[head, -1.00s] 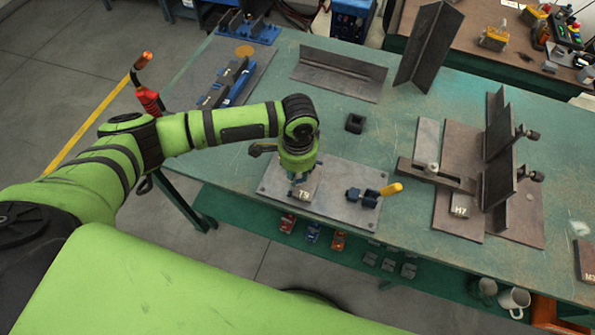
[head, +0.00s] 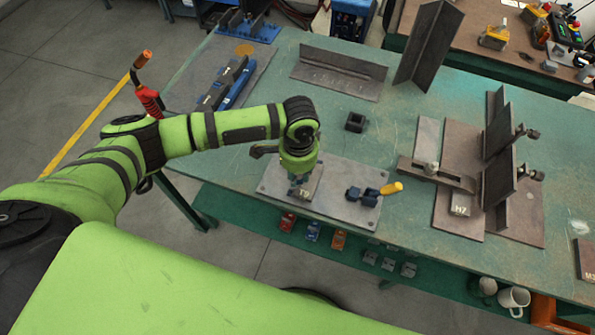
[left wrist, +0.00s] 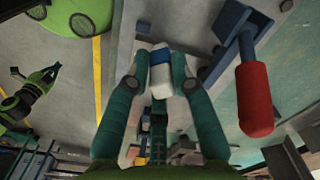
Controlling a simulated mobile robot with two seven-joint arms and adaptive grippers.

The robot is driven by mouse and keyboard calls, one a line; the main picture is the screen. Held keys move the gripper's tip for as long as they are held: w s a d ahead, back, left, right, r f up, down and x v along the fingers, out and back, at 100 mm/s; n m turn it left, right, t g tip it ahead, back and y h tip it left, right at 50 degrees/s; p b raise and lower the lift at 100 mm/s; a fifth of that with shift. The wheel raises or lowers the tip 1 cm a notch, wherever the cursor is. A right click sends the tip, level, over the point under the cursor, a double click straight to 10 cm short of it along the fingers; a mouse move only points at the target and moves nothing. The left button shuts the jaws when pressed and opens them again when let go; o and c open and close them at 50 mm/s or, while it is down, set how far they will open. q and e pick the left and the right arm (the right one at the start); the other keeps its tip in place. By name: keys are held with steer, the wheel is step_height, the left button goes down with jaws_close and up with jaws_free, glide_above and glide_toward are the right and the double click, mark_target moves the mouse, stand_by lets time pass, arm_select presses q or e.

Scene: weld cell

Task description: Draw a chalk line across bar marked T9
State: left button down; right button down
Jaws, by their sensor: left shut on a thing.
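The bar marked T9 (head: 312,186) is a short grey piece on a steel plate (head: 334,206) near the table's front edge. My left gripper (head: 297,186) points down over the bar and covers part of it and its label. In the left wrist view, the left gripper (left wrist: 160,88) is shut on a white stick with a blue band (left wrist: 161,72), apparently the chalk. Whether its tip touches the bar cannot be told. My right gripper (left wrist: 51,72) seems to show small at the left of the left wrist view; its jaw state is unclear.
A small dark block (head: 355,122) lies behind. A plate marked M7 (head: 459,222) with upright dark plates stands to the right. Bare table lies between.

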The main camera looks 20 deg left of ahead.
mark_target(310, 189)
arm_select(q)
steer(key=shift+d+r+p, duration=0.1)
steer(key=shift+d+p, duration=0.2)
steer(key=shift+d, duration=0.05)
steer(key=shift+d, duration=0.15)
steer(key=shift+d, duration=0.15)
steer(key=shift+d+p, duration=0.1)
steer(key=shift+p, duration=0.2)
steer(key=shift+s+d+p, duration=0.15)
steer(key=shift+d+p, duration=0.15)
steer(key=shift+d, duration=0.1)
steer(key=shift+d+p, duration=0.4)
steer(key=shift+d, duration=0.05)
steer(key=shift+d, duration=0.1)
